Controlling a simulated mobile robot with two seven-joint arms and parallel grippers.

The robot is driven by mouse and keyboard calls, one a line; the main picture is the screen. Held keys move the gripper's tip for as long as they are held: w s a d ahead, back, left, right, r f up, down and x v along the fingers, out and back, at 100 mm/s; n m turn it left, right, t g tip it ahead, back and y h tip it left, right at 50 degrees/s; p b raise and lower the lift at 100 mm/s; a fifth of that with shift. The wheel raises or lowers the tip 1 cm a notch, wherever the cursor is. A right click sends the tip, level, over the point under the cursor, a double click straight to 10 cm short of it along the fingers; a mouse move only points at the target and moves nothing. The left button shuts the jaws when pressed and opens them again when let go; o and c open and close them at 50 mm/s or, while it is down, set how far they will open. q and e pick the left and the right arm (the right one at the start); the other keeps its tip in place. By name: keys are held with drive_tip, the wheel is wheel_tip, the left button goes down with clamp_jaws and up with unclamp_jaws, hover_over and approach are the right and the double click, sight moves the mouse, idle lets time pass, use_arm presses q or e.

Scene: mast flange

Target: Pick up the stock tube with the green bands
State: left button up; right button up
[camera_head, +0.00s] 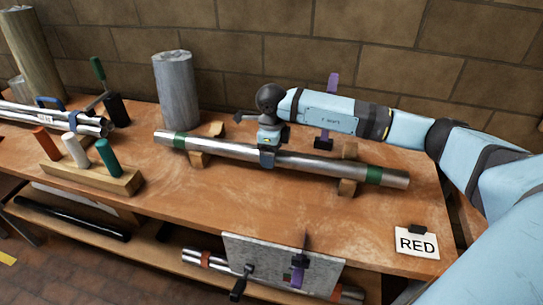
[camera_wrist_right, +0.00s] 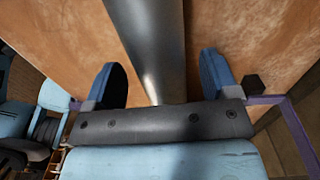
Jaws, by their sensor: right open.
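The stock tube with the green bands (camera_head: 220,149) is a long silver tube lying across two wooden cradles (camera_head: 348,178) on the workbench, with a green band near each end. My right gripper (camera_head: 267,160) is over the tube's middle, pointing down. In the right wrist view, its two blue fingers (camera_wrist_right: 163,82) are open, one on each side of the tube (camera_wrist_right: 150,35), with a gap to each. The tube runs between them close to the palm. My left gripper is in neither view.
A grey cylinder (camera_head: 176,92) stands behind the tube's left end. A block with coloured pegs (camera_head: 92,178) and more tubes (camera_head: 85,124) are at left. A purple clamp (camera_head: 332,100) stands behind the tube. A RED card (camera_head: 416,243) is at front right.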

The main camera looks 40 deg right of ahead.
drive_tip(key=shift+f, duration=0.85)
drive_tip(key=c, duration=1.1)
drive_tip(key=shift+r, duration=0.1)
drive_tip(key=shift+c, duration=1.1)
